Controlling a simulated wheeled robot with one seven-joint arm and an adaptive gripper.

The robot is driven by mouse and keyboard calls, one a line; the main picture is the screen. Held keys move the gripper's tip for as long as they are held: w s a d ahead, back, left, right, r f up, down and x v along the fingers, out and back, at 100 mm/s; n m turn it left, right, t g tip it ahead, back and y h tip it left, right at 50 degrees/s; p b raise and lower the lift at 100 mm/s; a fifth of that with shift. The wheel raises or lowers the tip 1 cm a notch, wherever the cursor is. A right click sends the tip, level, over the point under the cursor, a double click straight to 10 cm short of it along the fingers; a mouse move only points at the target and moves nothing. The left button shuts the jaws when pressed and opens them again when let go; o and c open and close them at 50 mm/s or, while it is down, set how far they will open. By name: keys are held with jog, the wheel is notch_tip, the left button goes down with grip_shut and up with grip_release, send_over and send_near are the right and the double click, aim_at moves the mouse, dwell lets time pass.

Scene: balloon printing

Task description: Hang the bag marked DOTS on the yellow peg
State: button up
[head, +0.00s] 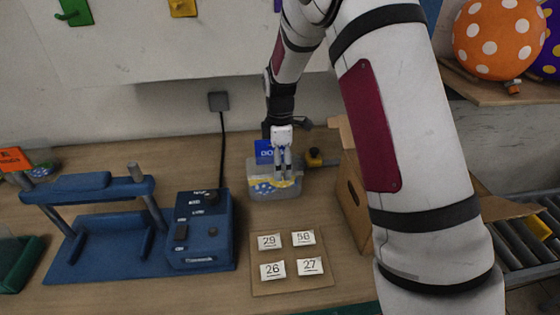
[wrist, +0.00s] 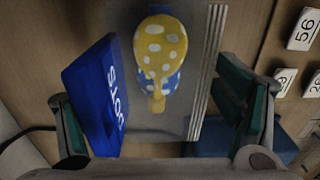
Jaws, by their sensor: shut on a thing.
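The bag marked DOTS is a clear pouch (head: 262,192) with dotted yellow and blue balloons in it and a blue header card (head: 264,152). It is low over or on the wooden table; I cannot tell whether it touches. In the wrist view the DOTS card (wrist: 98,92) is beside the left finger, and a dotted yellow balloon (wrist: 160,50) shows between the fingers. My gripper (head: 283,177) points down and is shut on the bag; its wrist view (wrist: 165,120) shows the bag between the fingers. The yellow peg (head: 183,7) is on the wall board at the top, partly cut off.
A green peg (head: 74,12) is left of the yellow one. A blue press (head: 95,235) and control box (head: 198,230) stand at left. Number cards (head: 290,284) lie in front. A cardboard box (head: 352,200) is close at right. A cable (head: 222,145) hangs behind.

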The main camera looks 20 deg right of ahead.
jog(key=o, duration=1)
jog(key=shift+o, duration=0.2)
jog(key=shift+f, duration=0.15)
